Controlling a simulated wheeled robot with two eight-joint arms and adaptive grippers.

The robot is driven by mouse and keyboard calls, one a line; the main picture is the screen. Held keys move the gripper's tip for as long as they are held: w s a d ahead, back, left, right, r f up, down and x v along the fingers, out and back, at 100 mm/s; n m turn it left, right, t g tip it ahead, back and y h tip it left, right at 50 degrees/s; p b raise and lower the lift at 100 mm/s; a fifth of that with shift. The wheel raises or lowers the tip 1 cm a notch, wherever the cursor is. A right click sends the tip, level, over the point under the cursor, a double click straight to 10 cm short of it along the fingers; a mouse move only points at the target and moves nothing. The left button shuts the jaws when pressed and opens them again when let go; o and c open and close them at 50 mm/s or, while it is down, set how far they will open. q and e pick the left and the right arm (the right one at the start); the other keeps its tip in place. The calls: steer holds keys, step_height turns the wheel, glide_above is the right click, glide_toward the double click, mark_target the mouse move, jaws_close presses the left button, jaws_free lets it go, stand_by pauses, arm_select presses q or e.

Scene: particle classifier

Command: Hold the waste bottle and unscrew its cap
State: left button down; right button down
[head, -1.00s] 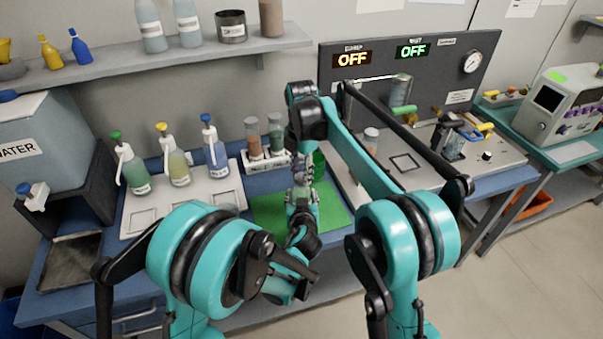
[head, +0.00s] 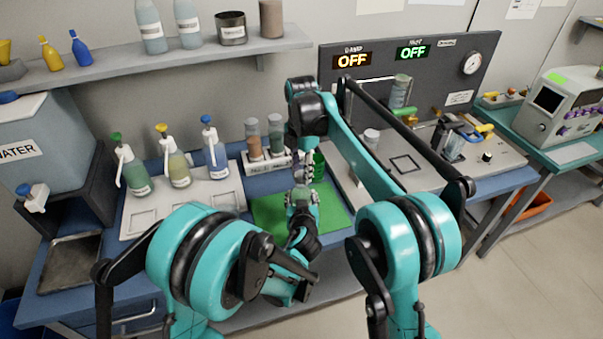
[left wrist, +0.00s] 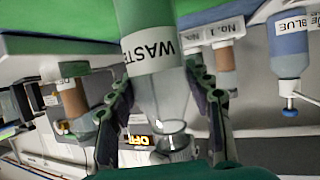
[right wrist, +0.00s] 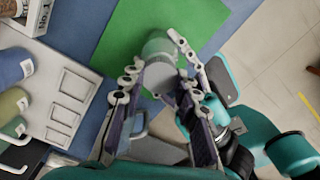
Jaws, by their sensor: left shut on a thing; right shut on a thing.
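In the head view both grippers meet over the green mat (head: 268,212) and mostly hide the bottle. I cannot tell how far the cap is turned.
Behind the grippers are a rack with the No. 1 tube (head: 253,138) and a green container (head: 318,165). A white tray (head: 140,222) with several pump bottles stands on the left. A panel device (head: 440,165) stands on the right. The mat's right part is clear.

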mark_target(301, 174)
steer(key=shift+r, duration=0.45)
steer(key=shift+r, duration=0.1)
steer(key=shift+r, duration=1.9)
arm_select(q)
steer(key=c, duration=0.6)
jaws_free()
